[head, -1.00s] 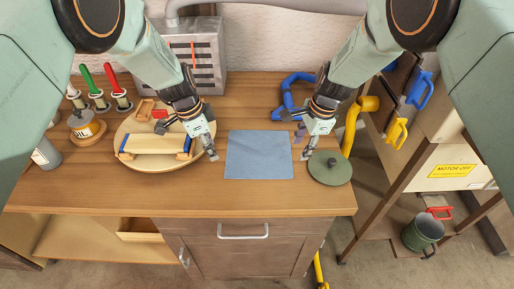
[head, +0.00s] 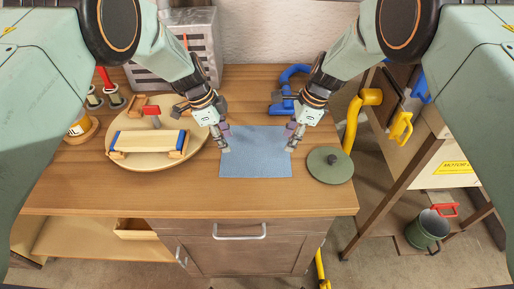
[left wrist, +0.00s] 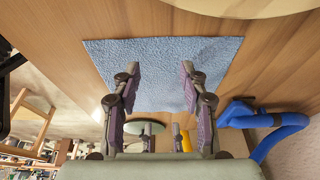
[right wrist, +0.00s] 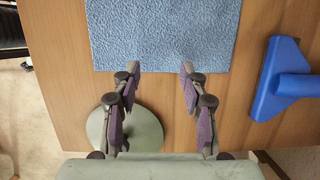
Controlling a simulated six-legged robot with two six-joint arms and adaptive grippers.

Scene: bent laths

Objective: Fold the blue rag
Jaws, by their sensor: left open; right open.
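The blue rag (head: 256,158) lies flat and spread out on the wooden bench top in the head view. It also shows flat in the left wrist view (left wrist: 160,62) and the right wrist view (right wrist: 160,35). My left gripper (head: 226,148) is open and empty over the rag's left edge. In the left wrist view its fingers (left wrist: 160,75) stand apart in front of the rag. My right gripper (head: 290,147) is open and empty at the rag's right edge, its fingertips (right wrist: 160,68) near that edge in the right wrist view. I cannot tell whether either touches the cloth.
A round board (head: 120,158) with a lath on blocks stands left of the rag. A round green lid (head: 330,170) lies close on the right. The bench front is clear.

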